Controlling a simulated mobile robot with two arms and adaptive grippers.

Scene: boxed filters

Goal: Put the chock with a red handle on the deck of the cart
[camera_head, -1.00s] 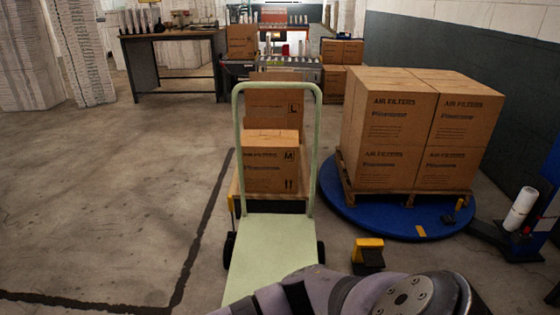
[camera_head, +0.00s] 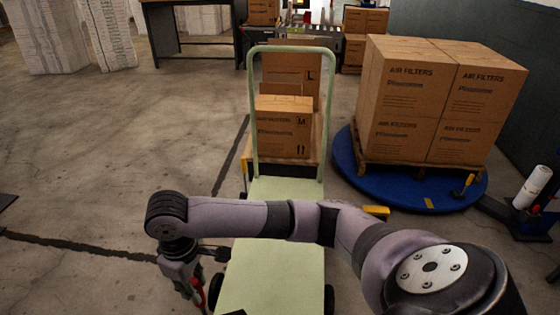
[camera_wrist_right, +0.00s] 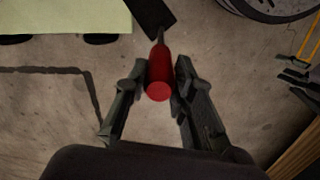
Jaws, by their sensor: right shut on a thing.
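The chock is a dark block (camera_wrist_right: 153,18) on a thin stem with a red handle (camera_wrist_right: 159,75). My right gripper (camera_wrist_right: 160,85) is shut around the red handle in the right wrist view, with the block pointing away from it. In the head view my right arm reaches across the cart, and the right gripper (camera_head: 192,283) hangs at the left side of the deck, with the red handle (camera_head: 198,292) partly showing. The cart has a pale green deck (camera_head: 262,262) and an upright hoop handle (camera_head: 252,115). The deck edge also shows in the right wrist view (camera_wrist_right: 60,18). My left gripper is not in view.
Boxes (camera_head: 283,130) stand on a wooden support behind the cart handle. Stacked filter boxes (camera_head: 405,95) sit on a pallet on a blue round platform (camera_head: 345,165) to the right. A yellow item (camera_head: 377,211) shows partly behind my arm.

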